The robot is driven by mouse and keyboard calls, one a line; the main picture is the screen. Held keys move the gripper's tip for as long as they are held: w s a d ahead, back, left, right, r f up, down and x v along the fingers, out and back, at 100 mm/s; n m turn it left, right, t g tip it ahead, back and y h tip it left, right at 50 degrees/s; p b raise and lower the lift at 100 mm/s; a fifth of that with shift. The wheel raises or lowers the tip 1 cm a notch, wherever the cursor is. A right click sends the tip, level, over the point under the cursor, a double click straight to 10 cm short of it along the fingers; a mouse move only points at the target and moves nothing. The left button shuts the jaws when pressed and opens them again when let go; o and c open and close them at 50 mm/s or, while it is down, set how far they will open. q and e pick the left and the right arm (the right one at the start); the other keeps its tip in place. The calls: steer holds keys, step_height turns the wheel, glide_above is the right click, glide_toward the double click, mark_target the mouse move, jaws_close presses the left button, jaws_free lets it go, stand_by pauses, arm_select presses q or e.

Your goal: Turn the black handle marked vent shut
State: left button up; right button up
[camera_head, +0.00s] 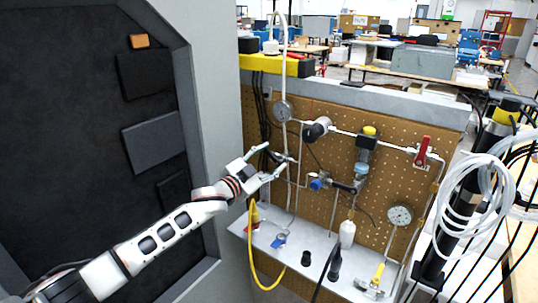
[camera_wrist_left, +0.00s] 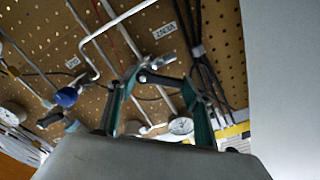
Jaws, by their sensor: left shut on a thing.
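My left gripper (camera_head: 273,158) reaches in from the left to the pegboard panel, its two fingers at the left part of the pipework. In the left wrist view the gripper (camera_wrist_left: 162,79) has its fingertips on either side of a dark handle (camera_wrist_left: 160,80), shut on it. The handle lies across a thin pipe, between the fingertips. Small white labels sit on the board near it, one above (camera_wrist_left: 165,30); their print is too small and turned to read surely. In the head view the handle is mostly hidden by the fingers. My right gripper is not in view.
The pegboard (camera_head: 340,210) carries a red-handled valve (camera_head: 422,152), a blue knob (camera_head: 316,184) and gauges (camera_head: 400,214). A yellow hose (camera_head: 253,255) hangs below my arm. Coiled clear tubing (camera_head: 465,200) stands at the right. A grey cabinet wall (camera_head: 215,100) is close on the left.

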arm_select(q)
steer(key=m, duration=0.1)
steer(key=m+p, duration=0.1)
steer(key=m, duration=0.1)
steer(key=shift+s+d+r, duration=0.15)
steer(key=shift+d, duration=0.05)
steer(key=shift+s+d+r+m, duration=0.1)
steer(key=shift+s+d+m, duration=0.1)
steer(key=shift+m, duration=1.05)
steer(key=shift+s+d+r+m, duration=0.1)
steer(key=shift+d+m, duration=0.1)
steer(key=shift+m, duration=1)
steer(key=shift+s+d+m, duration=0.15)
steer(key=shift+d+m, duration=0.05)
steer(key=shift+m, duration=1.05)
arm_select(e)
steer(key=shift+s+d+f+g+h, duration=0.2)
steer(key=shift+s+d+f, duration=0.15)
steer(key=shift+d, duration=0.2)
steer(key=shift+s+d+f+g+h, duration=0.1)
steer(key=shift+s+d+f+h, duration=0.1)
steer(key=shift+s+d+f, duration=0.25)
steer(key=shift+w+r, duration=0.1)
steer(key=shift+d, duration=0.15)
arm_select(q)
steer(key=o, duration=1.1)
